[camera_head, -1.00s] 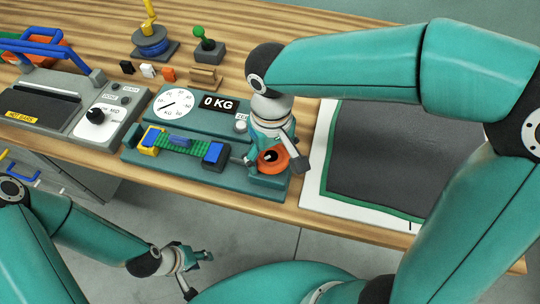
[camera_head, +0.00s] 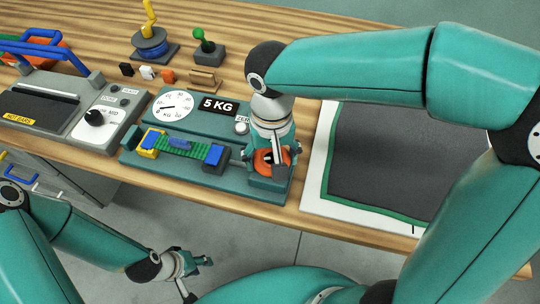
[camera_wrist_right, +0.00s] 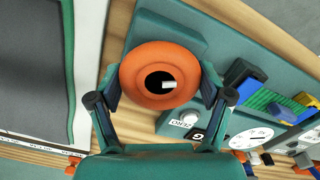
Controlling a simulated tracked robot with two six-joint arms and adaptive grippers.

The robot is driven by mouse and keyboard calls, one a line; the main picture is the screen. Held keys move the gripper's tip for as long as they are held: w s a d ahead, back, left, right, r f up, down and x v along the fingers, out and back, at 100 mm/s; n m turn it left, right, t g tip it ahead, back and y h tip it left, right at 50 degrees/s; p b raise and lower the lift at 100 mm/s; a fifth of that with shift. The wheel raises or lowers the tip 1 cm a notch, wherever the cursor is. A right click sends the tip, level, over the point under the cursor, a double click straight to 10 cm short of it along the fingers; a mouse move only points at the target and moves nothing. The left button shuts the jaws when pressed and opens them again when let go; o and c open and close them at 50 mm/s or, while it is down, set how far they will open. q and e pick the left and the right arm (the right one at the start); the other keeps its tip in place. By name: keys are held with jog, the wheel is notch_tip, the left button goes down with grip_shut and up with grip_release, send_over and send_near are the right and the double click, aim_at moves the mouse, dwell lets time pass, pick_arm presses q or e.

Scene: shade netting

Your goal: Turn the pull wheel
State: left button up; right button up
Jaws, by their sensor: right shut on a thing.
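The pull wheel is an orange disc with a dark centre (camera_wrist_right: 136,91), at the right end of the teal pull tester (camera_head: 178,181). My right gripper (camera_wrist_right: 160,84) has its two fingers on opposite sides of the wheel and is shut on it; in the head view the gripper (camera_head: 270,158) hides part of the wheel. A green strip (camera_head: 184,146) runs between a yellow-and-blue clamp (camera_head: 152,142) and a dark blue clamp (camera_head: 216,158). The display (camera_head: 218,106) reads 5 KG beside a round dial (camera_head: 172,106). My left gripper (camera_head: 196,277) hangs empty below the table edge, its fingers apart.
A hot-bar machine with a knob (camera_head: 95,118) stands at the left. A blue spool (camera_head: 151,45) and a green-knobbed device (camera_head: 206,47) stand at the back. A dark sheet (camera_head: 390,160) on a white board lies to the right.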

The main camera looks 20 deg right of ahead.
aim_at(271, 156)
jog(key=shift+w+r, duration=0.2)
jog(key=o, duration=0.9)
jog(key=shift+o, duration=0.9)
jog(key=shift+f, duration=0.15)
notch_tip(271, 156, up, 12)
